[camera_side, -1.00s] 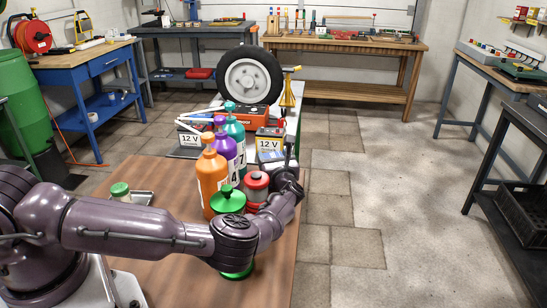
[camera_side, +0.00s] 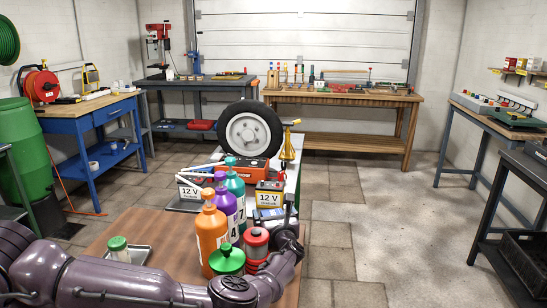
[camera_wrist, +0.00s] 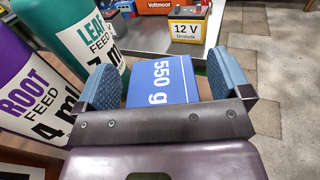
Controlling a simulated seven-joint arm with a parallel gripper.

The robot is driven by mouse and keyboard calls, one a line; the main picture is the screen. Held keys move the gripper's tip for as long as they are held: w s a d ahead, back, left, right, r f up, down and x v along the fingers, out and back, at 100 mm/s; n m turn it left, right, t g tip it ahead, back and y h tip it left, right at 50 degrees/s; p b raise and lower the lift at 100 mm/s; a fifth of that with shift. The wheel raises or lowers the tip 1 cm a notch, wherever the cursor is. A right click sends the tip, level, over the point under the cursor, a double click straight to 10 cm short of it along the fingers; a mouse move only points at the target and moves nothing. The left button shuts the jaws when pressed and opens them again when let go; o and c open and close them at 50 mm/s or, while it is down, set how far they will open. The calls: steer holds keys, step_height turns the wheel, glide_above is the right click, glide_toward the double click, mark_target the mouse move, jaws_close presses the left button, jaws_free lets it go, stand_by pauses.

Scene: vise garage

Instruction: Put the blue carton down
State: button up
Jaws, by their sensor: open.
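The blue carton (camera_wrist: 160,84), with "550 g" in white on its face, is between my fingers in the wrist view. My gripper (camera_wrist: 164,92) is open, with one blue-padded finger on each side of the carton. A narrow gap shows between the carton and each finger. The carton's lower part is hidden behind the gripper's dark crossbar. In the side view my gripper (camera_side: 288,218) is at the table's right edge, beyond the red jar. The carton cannot be made out clearly there.
A teal bottle (camera_wrist: 86,40) and a purple bottle (camera_wrist: 30,95) stand close to the left finger. A 12 V battery (camera_wrist: 188,28) stands beyond the carton. An orange bottle (camera_side: 211,238), a green-lidded jar (camera_side: 227,260) and a red jar (camera_side: 256,243) crowd the wooden table.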

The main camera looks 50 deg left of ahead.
step_height(320, 180, up, 30)
steer(key=shift+r, duration=0.15)
stand_by(0.5)
